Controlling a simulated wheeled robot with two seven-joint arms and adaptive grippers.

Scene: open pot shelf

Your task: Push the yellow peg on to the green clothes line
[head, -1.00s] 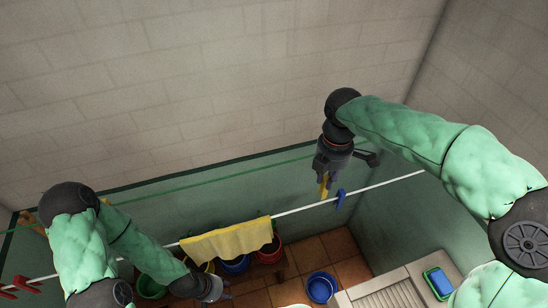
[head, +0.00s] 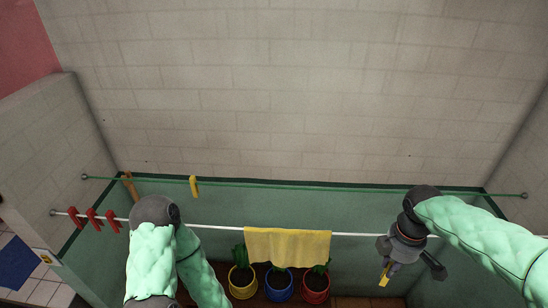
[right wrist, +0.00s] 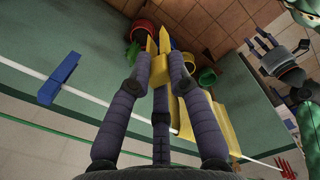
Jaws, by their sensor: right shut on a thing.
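My right gripper (head: 387,268) is shut on a yellow peg (head: 384,275). In the head view it appears below the white line at the right. In the right wrist view the yellow peg (right wrist: 151,49) sits between the grey fingers, its two prongs pointing away. The green clothes line (head: 330,187) runs along the back wall, apart from the held peg in the head view. Another yellow peg (head: 194,187) hangs on it at the left. My left gripper is out of the head view; the right wrist view shows it (right wrist: 275,45) with fingers spread, empty.
The white line (head: 365,235) carries a yellow cloth (head: 287,245) and red pegs (head: 93,217). A blue peg (right wrist: 60,79) on it shows in the wrist view. A wooden peg (head: 129,184) is near the green line's left. Pots (head: 279,285) stand below.

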